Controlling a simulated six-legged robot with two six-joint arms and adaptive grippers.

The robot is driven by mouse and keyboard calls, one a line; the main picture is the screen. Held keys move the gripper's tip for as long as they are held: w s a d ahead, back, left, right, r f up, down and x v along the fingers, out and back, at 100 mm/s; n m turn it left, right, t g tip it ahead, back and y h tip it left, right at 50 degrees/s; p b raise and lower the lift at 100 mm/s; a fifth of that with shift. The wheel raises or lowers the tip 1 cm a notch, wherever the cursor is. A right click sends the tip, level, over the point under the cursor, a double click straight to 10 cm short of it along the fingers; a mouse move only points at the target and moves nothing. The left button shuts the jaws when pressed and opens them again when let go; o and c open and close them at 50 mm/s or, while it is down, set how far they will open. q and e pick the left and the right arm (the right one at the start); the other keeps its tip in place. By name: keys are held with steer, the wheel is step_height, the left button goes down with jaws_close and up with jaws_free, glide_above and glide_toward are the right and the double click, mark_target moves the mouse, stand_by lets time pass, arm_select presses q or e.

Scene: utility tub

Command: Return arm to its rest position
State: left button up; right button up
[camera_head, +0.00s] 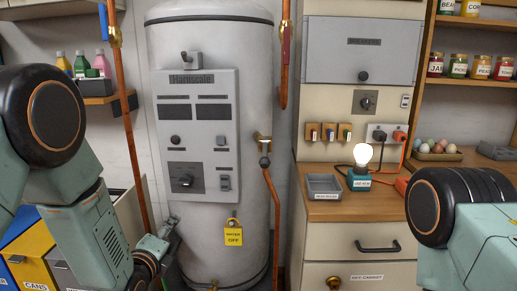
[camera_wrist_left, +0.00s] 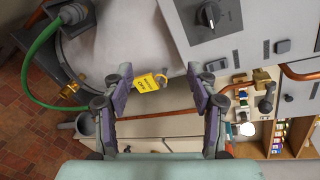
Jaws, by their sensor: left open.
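My left gripper (camera_head: 172,232) is in front of the lower left of the white water heater (camera_head: 215,70). In the left wrist view the two fingers of my left gripper (camera_wrist_left: 160,72) are spread apart with nothing held between them. A yellow "WATER OFF" tag (camera_head: 233,237) with a padlock hangs at the heater's lower front, right of the gripper. The tag also shows in the wrist view (camera_wrist_left: 148,83), beyond the gap between the fingers. My right arm shows only as an upper part at the right edge; its gripper is out of view.
The heater's control panel (camera_head: 197,130) is above my left gripper. Copper pipes run at both sides, one at the right (camera_head: 274,215). Coloured bins (camera_head: 35,250) stand at the lower left. A wooden counter (camera_head: 330,208) with a lit bulb (camera_head: 362,155) and grey tray (camera_head: 323,185) is at the right.

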arm_select(q)
steer(key=s+f+n+g, duration=0.8)
steer(key=s+f+n, duration=0.8)
steer(key=s+n, duration=0.1)
steer(key=s+f+n+g, duration=0.3)
steer(key=s, duration=0.9)
steer(key=s+f+n+g, duration=0.3)
steer(key=s+f+g, duration=0.1)
steer(key=s, duration=0.9)
steer(key=shift+s+a+f+n, duration=0.25)
steer(key=shift+n, duration=0.05)
steer(key=shift+c, duration=0.2)
